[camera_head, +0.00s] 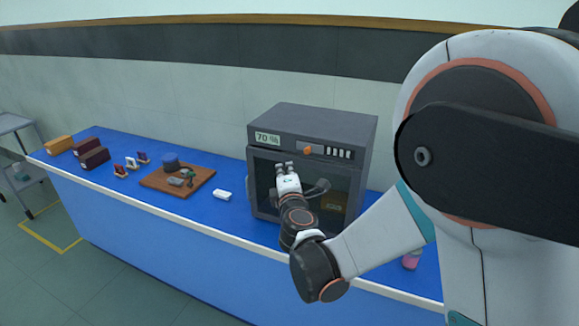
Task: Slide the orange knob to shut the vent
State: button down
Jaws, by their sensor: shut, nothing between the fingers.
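The orange knob (307,150) sits on the front panel of a dark grey box-shaped cabinet (355,131), near the top of its face. The vent (338,154) appears as a row of short pale slots just right of the knob; how far it is open cannot be told. My gripper (284,165) is in front of the cabinet, below and left of the knob and apart from it in the picture. Its fingers are small here; it is shut and holds nothing. My arm hides part of the cabinet's glass door.
A display (267,138) reads 70 %. A wooden board (160,186) with a dark round item and small tools lies left on the blue bench (235,180). A white block (222,195) lies nearer the cabinet. Boxes (92,152) stand far left. A pink item (411,262) is at right.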

aim_at(308, 149)
jog(key=w, duration=0.2)
jog(key=w+d, duration=0.1)
jog(key=w, duration=0.2)
jog(key=w+d+b, duration=0.1)
jog(key=w, duration=0.2)
jog(key=shift+d, duration=0.2)
jog(key=shift+d, duration=0.1)
